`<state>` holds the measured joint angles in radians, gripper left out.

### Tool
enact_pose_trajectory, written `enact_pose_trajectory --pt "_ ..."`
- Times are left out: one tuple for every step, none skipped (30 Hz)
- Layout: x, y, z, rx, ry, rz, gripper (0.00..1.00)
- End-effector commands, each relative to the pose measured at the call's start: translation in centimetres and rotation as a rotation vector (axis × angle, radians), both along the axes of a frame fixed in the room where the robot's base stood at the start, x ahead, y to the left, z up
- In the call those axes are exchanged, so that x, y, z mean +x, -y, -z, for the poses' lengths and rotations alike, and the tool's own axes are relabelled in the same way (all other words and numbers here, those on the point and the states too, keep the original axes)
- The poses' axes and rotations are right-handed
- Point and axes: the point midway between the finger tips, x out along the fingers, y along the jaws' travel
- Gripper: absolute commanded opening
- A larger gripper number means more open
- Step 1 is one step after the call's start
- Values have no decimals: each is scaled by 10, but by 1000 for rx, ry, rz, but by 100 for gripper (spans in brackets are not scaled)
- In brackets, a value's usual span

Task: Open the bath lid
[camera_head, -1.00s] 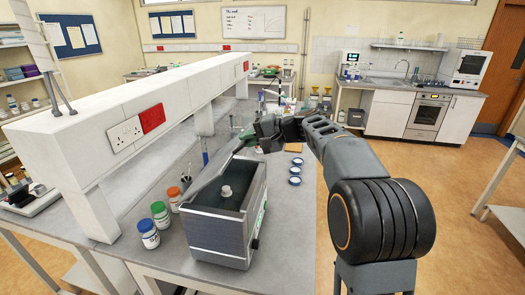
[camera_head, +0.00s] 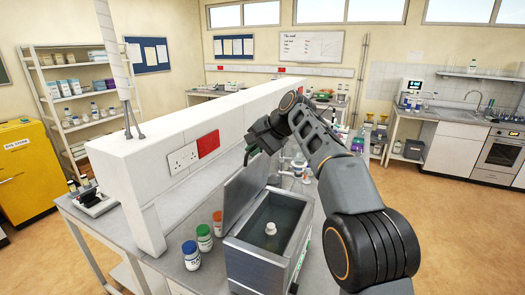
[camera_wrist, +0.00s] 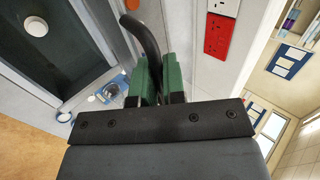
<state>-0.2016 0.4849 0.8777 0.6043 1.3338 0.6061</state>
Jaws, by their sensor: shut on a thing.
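The bath (camera_head: 252,268) is a metal box at the front of the bench, open at the top. Its lid (camera_head: 243,192) is raised and stands steeply tilted along the bath's left side. A small white round piece (camera_head: 270,229) shows inside the bath, also in the wrist view (camera_wrist: 36,27). My gripper (camera_head: 254,148) is at the raised lid's top. In the wrist view, its green fingers (camera_wrist: 157,75) are shut on the black curved handle (camera_wrist: 147,36). The exact contact is partly hidden between the fingers.
Bottles with blue (camera_head: 191,255), green (camera_head: 204,237) and orange (camera_head: 218,222) caps stand left of the bath. A white raised shelf with sockets (camera_head: 183,158) runs close behind the lid on the left. More labware stands farther along the bench.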

Motion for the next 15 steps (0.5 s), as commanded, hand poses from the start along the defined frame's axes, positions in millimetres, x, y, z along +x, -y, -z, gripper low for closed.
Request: enact_pose_trajectory --pt "2 -4 4 -17 -7 -8 0" --pt "2 -5 4 -22 -11 -8 0" --pt "3 -7 3 -29 -14 -8 0" --pt "3 -8 4 -33 -16 -8 0" --pt "4 -9 4 -38 -18 -8 0" --pt "4 -10 4 -43 -20 -8 0" --pt "4 -11 4 -46 -23 -8 0" --pt "4 -12 3 -48 -23 -8 0" --pt "4 -12 3 -51 -25 -9 0" --pt "5 -13 4 -53 -26 -9 0" --pt "5 -13 4 -55 -27 -9 0" --pt "5 -13 4 -56 -27 -9 0" --pt "5 -14 4 -57 -28 -9 0" --pt "5 -14 4 -57 -29 -10 0" --pt "5 -14 4 -57 -29 -10 0"
